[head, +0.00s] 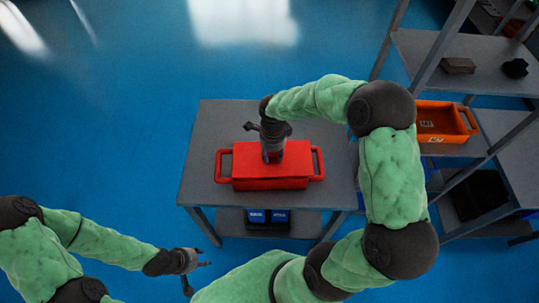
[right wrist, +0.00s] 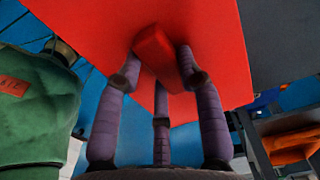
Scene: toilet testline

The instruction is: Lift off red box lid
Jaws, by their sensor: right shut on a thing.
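A red box (head: 270,184) with a loop handle at each end stands on a grey table. Its red lid (head: 242,158) lies over the top; I cannot tell whether there is a gap beneath it. My right gripper (head: 272,158) points down at the lid's middle. In the right wrist view, its purple fingers (right wrist: 160,70) are shut around the red knob (right wrist: 157,55) on the lid (right wrist: 85,20). The inside of the box is hidden. My left gripper (head: 198,272) is open and empty, low at the left in front of the table.
The grey table (head: 205,135) has bare room around the box. At the right, a grey shelf rack (head: 420,60) holds an orange crate (head: 445,120) and dark items (head: 458,65). Blue floor is clear at the left.

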